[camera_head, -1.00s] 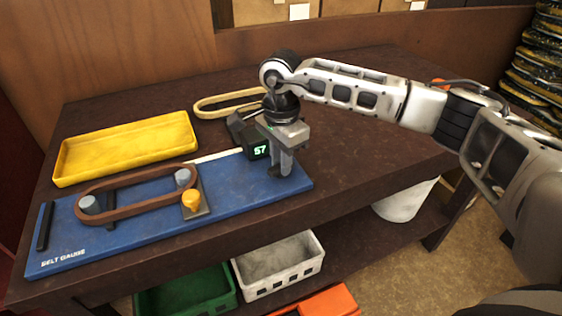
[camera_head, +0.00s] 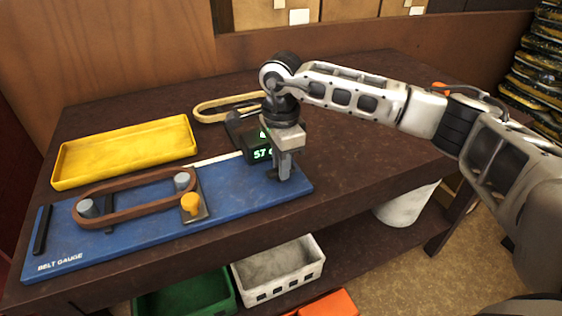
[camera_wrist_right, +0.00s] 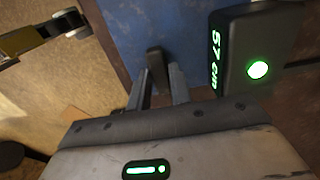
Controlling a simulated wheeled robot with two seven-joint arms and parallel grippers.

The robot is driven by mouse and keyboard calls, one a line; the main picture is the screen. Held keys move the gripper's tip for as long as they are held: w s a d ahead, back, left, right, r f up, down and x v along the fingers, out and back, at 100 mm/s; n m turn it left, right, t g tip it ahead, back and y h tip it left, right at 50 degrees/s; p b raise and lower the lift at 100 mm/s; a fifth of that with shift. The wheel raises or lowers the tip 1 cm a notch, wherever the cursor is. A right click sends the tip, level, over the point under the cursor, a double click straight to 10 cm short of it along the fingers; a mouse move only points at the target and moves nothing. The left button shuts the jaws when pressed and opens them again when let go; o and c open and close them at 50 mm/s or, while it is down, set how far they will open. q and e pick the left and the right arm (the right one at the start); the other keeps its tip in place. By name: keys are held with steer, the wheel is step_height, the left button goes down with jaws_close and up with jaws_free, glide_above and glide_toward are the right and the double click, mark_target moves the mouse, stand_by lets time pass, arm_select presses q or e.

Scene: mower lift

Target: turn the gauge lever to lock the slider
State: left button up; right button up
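The blue belt gauge board (camera_head: 140,233) lies on the table, with a brown belt (camera_head: 135,210) looped around two grey pegs. A yellow-orange knob (camera_head: 191,202) stands on a grey plate beside the belt's right end. The gauge lever (camera_wrist_right: 155,62) shows in the right wrist view as a small dark upright block. My right gripper (camera_head: 281,174) points down at the board's right end. Its fingers (camera_wrist_right: 158,84) stand on either side of the lever, with a narrow gap showing between them. The dark display (camera_wrist_right: 232,57) reads 57 cm and has a lit green round light. My left gripper is out of view.
A yellow tray (camera_head: 125,151) and a pale belt loop (camera_head: 228,106) lie behind the board. White (camera_head: 279,269), green (camera_head: 190,294) and orange (camera_head: 326,304) bins are below the table. The table's right side is clear.

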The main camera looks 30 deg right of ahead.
steer(key=o, duration=0.4)
steer(key=shift+c, duration=0.2)
step_height(320, 180, up, 16)
steer(key=shift+b, duration=0.4)
